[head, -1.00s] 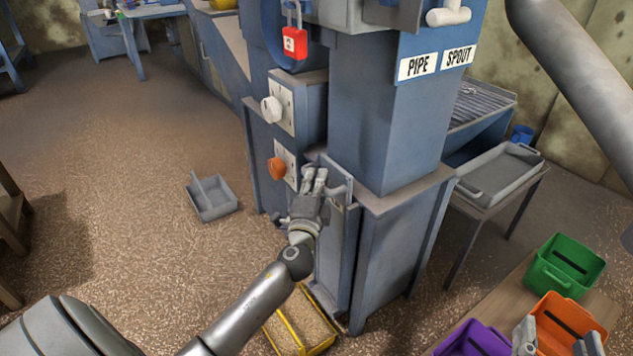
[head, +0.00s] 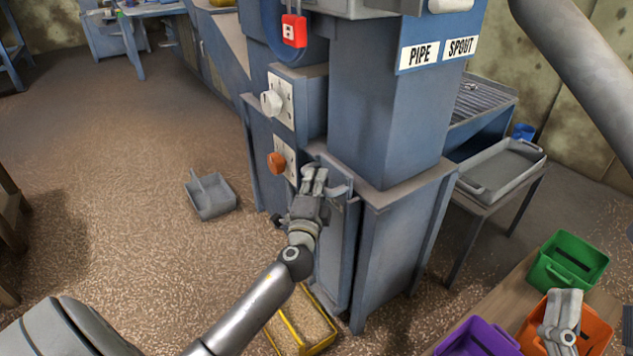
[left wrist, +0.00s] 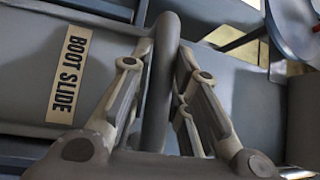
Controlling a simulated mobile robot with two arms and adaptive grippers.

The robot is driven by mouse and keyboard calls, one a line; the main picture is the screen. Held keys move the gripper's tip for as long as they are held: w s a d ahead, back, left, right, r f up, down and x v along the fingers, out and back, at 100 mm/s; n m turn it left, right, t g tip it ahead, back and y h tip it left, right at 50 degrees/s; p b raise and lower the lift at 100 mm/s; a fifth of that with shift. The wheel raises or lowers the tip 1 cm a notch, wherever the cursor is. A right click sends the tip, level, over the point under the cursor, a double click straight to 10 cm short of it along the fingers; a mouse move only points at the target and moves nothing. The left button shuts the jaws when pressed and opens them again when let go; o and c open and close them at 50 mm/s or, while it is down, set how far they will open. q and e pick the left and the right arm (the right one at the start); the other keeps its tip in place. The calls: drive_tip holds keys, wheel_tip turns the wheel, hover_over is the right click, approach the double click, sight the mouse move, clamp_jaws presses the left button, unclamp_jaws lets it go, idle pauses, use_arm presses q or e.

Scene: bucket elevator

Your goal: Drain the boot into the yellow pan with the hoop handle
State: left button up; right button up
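The boot (head: 400,255) is the blue lower housing of the elevator. Its slide, labelled BOOT SLIDE (left wrist: 70,75), shows in the left wrist view with a dark bar handle (left wrist: 160,85). The yellow pan (head: 327,347) is on the floor below, at the foot of the boot, with tan grainy material inside. My arm hides part of the pan, and I cannot make out its hoop. My right gripper (head: 560,305) is shut and empty over the orange bin.
A grey pan (head: 212,200) lies on the floor to the left. An orange knob (head: 277,163) and a white knob (head: 271,103) are close above my left gripper. Green (head: 567,262), orange (head: 590,325) and purple (head: 475,340) bins stand at the lower right. The left floor is mostly clear.

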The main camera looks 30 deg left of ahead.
use_arm(q)
drive_tip(key=o, duration=0.4)
drive_tip(key=shift+f, duration=0.45)
drive_tip(key=shift+o, duration=0.2)
drive_tip(key=shift+r, duration=0.1)
drive_tip(key=shift+s, duration=0.1)
drive_tip(key=v, duration=1.2)
